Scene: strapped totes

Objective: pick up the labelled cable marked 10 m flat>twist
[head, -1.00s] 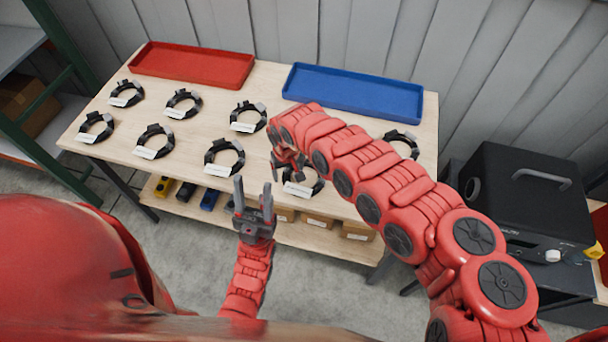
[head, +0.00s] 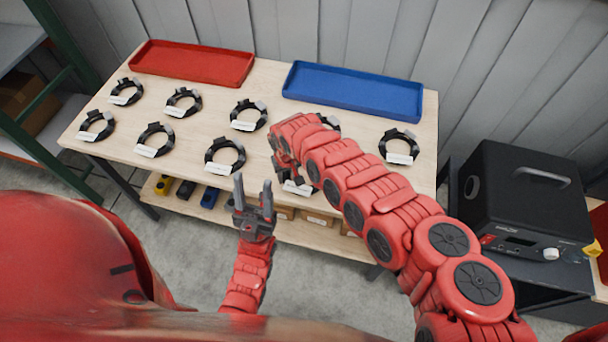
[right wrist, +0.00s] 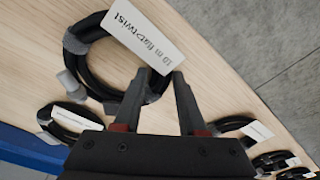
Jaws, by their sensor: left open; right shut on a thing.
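The black coiled cable whose white label reads "10 m flat>twist" (right wrist: 150,40) fills the upper left of the right wrist view. In the head view its label (head: 297,188) shows at the table's front edge, with much of the coil hidden by my right arm. My right gripper (right wrist: 162,82) is shut on the coil beside the label; it also shows in the head view (head: 287,168). I cannot tell whether the coil is clear of the tabletop. My left gripper (head: 253,188) is open and empty, in front of the table.
Several similar labelled coils stand on the wooden table, the nearest to the left (head: 225,154) and another to the right (head: 399,146). A red tray (head: 193,64) and a blue tray (head: 352,91) lie along the back. A black machine (head: 525,200) stands at right.

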